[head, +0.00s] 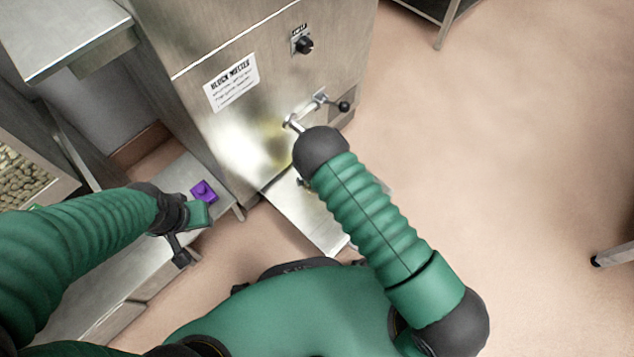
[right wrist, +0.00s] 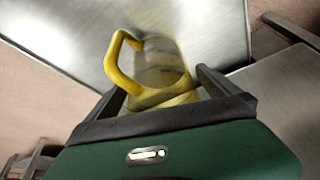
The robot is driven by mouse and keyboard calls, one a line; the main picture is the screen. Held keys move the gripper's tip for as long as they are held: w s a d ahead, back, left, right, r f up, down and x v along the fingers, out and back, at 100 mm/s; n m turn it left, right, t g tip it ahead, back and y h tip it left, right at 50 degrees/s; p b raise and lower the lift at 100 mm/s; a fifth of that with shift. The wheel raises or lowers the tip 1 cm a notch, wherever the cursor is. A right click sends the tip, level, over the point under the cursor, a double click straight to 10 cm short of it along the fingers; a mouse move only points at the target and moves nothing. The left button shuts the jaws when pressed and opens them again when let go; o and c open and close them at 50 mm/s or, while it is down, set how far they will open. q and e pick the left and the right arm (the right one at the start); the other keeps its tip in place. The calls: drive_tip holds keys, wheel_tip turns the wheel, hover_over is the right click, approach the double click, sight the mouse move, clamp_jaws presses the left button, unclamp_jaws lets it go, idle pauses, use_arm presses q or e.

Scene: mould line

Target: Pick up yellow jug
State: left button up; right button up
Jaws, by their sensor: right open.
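The yellow jug (right wrist: 172,76) shows in the right wrist view, with its looped handle toward the left and its body translucent. My right gripper (right wrist: 160,88) is open, with one dark finger on each side of the jug's lower part; I cannot tell whether either finger touches it. In the head view the jug and the right gripper are hidden behind my right arm; only a yellowish tint shows on the machine's steel front. My left gripper (head: 185,238) is over the bench at the left; its finger opening is unclear.
The steel block melter (head: 190,35) with a label, knob and spout lever (head: 328,103) stands ahead. A steel shelf (head: 300,215) juts from its base. A purple block (head: 204,190) lies on the left bench (head: 75,310). The floor at right is mostly clear.

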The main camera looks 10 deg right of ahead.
drive_tip(key=shift+x, duration=0.8)
drive_tip(key=shift+r, duration=0.15)
drive_tip(key=shift+c, duration=0.3)
drive_tip(key=c, duration=1.7)
drive_tip(key=shift+c, duration=0.3)
drive_tip(key=shift+r, duration=0.1)
